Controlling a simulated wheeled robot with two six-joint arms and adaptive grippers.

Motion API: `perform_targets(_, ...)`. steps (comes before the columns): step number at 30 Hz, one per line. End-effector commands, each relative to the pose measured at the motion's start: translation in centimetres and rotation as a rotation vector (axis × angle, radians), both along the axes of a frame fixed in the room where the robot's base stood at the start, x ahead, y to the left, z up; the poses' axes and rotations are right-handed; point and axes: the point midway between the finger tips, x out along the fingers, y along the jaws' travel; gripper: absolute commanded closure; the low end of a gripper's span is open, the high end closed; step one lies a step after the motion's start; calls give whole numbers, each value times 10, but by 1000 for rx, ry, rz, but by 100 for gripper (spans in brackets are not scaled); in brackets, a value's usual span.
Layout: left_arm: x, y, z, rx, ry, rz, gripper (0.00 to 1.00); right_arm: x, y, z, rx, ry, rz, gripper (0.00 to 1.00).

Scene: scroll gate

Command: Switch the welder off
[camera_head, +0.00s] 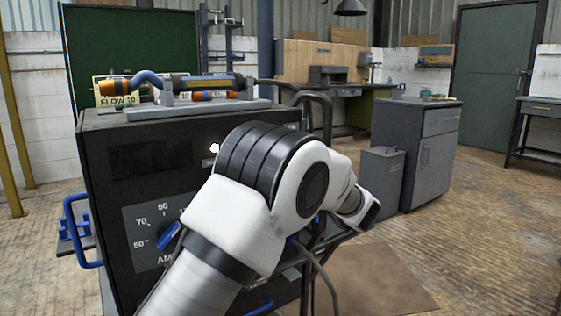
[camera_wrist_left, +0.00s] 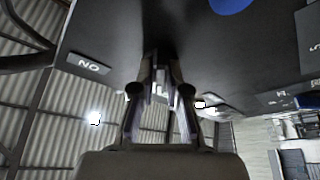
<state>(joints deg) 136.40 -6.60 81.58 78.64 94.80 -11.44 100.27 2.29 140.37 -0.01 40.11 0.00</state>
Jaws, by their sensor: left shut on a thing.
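The welder is a large black box (camera_head: 105,165) at left centre in the head view. Its front has an amp dial with a blue knob (camera_head: 168,236) and a small lit white lamp (camera_head: 214,148). A white and black arm of mine covers the right part of the front, hiding the switch there. In the left wrist view my left gripper (camera_wrist_left: 160,92) is at the welder's dark panel (camera_wrist_left: 120,40), its fingers close together on a small pale part that looks like the switch. An "ON" label (camera_wrist_left: 89,64), upside down, is beside it. My right gripper is not in view.
A torch and its stand (camera_head: 190,107) lie on the welder's top. A blue handle (camera_head: 80,232) sticks out at its left side. A grey cabinet (camera_head: 420,150) and a grey bin (camera_head: 381,178) stand to the right.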

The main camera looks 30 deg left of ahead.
Motion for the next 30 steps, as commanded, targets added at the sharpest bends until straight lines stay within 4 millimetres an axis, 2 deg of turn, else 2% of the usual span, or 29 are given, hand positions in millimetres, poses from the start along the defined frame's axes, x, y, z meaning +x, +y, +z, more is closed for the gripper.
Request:
perform_targets(6, 0, 0, 0, -1, -1, -1, 100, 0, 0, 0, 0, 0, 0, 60)
perform_targets(7, 0, 0, 0, 0, -1, -2, 75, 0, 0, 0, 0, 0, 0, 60)
perform_targets(8, 0, 0, 0, 0, -1, -2, 65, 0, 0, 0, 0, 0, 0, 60)
perform_targets(9, 0, 0, 0, 0, -1, -2, 61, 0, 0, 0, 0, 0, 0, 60)
perform_targets(19, 0, -5, -1, 1, 0, -1, 61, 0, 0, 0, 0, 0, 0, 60)
perform_targets(30, -8, -66, -20, 3, 0, -3, 61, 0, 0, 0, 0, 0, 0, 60)
